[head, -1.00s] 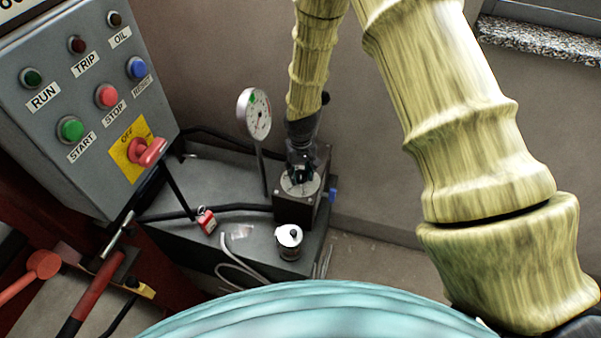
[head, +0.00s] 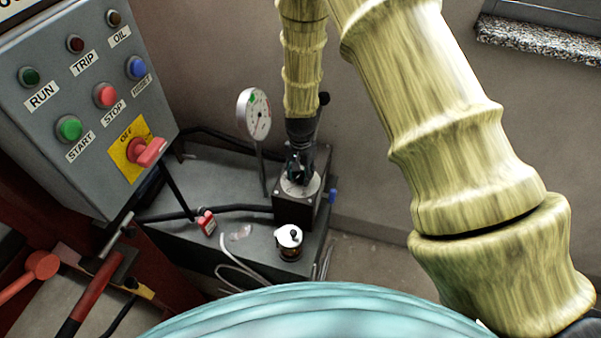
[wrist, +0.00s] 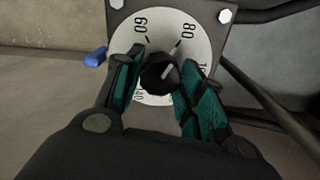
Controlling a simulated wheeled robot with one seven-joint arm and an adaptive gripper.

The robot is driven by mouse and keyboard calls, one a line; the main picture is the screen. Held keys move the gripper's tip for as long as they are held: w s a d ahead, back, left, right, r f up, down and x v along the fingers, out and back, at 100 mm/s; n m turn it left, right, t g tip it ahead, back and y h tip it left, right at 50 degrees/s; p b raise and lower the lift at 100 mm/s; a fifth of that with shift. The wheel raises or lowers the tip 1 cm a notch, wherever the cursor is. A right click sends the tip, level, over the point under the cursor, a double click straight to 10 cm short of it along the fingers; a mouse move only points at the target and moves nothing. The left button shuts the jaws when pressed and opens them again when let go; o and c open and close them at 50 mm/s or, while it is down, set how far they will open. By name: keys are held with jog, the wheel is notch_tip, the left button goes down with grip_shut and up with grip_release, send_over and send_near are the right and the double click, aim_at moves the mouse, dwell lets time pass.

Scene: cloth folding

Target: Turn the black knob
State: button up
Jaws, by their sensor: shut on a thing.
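The black knob (wrist: 160,73) sits at the centre of a pale round dial (wrist: 197,47) with numbers around it, among them 60 and 80. Its white pointer line points up and right, toward the 80 side. My gripper (wrist: 158,80) has one teal-padded finger on each side of the knob and is shut on it. In the head view my gripper (head: 299,172) reaches down from above onto the dial (head: 314,184) on top of a dark box (head: 293,213). The knob is mostly hidden there by the fingers.
A round gauge (head: 255,114) on a stem stands left of the box. A blue lever (head: 332,195) sticks out at its right. A small pot (head: 289,242) and a red padlock (head: 207,222) are in front. A control panel (head: 75,105) is at left.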

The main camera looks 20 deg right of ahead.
aim_at(300, 175)
jog(key=shift+m, duration=0.5)
jog(key=o, duration=1)
jog(key=shift+r, duration=0.1)
notch_tip(300, 175, up, 12)
jog(key=shift+f, duration=0.1)
jog(key=shift+a, duration=0.1)
dwell(0.5)
